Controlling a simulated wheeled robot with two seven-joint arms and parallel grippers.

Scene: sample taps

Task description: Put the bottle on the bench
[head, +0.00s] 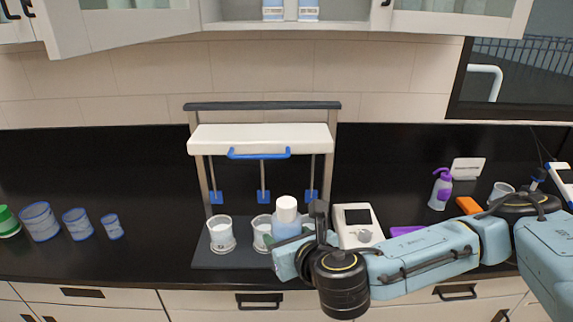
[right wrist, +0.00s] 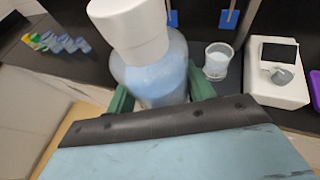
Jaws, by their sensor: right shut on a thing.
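The bottle (head: 287,219) has a white cap and a pale blue body. My right gripper (head: 289,243) is shut on it and holds it upright in front of the tap stand. In the right wrist view the bottle (right wrist: 152,68) sits between the green fingers of my right gripper (right wrist: 160,98). Its lower part is hidden by the gripper, so I cannot tell whether its base touches anything. The bench (head: 150,185) is a long black worktop. My left gripper is not in view.
The tap stand (head: 262,138) has a blue handle, with white beakers (head: 222,236) on its dark base. A white device (head: 358,224) stands just right of it. Blue beakers (head: 76,223) stand at the left. A purple wash bottle (head: 440,188) stands at the right. Bench between blue beakers and stand is clear.

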